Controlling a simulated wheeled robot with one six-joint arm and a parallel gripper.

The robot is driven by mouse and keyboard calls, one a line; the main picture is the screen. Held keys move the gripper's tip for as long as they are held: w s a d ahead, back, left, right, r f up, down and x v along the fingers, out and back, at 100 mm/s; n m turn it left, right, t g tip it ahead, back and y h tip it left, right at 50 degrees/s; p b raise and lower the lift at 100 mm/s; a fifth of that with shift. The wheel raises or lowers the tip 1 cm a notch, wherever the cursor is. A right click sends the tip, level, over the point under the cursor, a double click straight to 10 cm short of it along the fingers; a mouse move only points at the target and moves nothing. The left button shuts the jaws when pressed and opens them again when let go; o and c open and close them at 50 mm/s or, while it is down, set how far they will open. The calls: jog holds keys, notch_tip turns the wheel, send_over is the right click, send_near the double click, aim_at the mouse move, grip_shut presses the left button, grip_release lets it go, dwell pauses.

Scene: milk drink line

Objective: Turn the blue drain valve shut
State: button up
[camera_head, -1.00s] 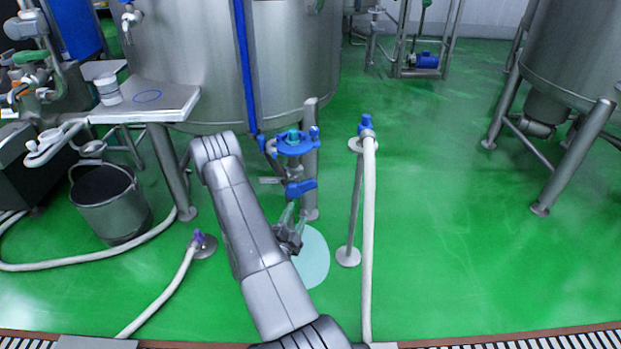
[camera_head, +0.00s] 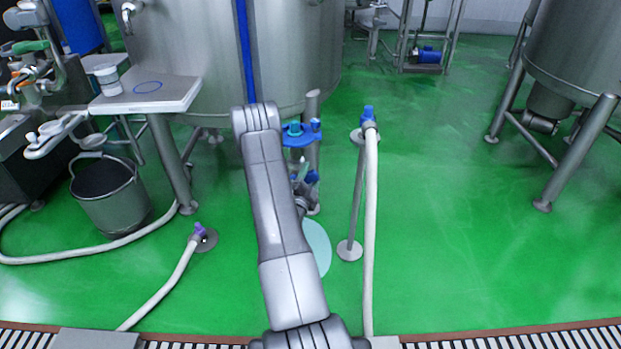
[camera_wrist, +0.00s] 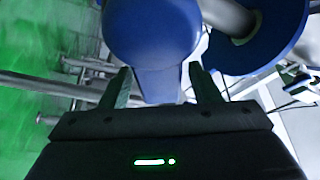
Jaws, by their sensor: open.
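The blue drain valve handle (camera_wrist: 158,80) fills the top middle of the wrist view, its narrow lever pointing down between my fingers. In the head view only a small blue part of the valve (camera_head: 313,178) shows under the tank; my arm and gripper hide the rest. My gripper (camera_wrist: 162,84) is open, one finger on each side of the lever. A gap shows beside the lever on both sides. In the head view my gripper (camera_head: 302,184) is at the valve, partly behind my arm.
A blue disc (camera_head: 300,138) sits just above the valve and looms at the upper right of the wrist view (camera_wrist: 275,45). A hose post (camera_head: 356,190) stands to the right. A pale puddle (camera_head: 318,245) lies below. A bucket (camera_head: 110,190) stands left.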

grip_shut()
jog(key=shift+f+b, duration=0.15)
jog(key=shift+b, duration=0.15)
jog(key=m+b, duration=0.1)
jog(key=f+m+g+b, duration=0.1)
jog(key=b, duration=0.1)
jog(key=shift+d+f+m, duration=0.15)
jog(key=shift+d+m, duration=0.15)
jog(key=m+b, duration=0.1)
jog(key=f+m+g+b, duration=0.1)
jog(key=b, duration=0.1)
jog(key=m+b, duration=0.1)
jog(key=shift+d+f+b, duration=0.15)
jog(key=shift+f+b, duration=0.1)
jog(key=shift+b, duration=0.05)
jog(key=shift+m+g, duration=0.3)
jog(key=shift+m, duration=0.1)
grip_release()
jog(key=shift+s, duration=0.1)
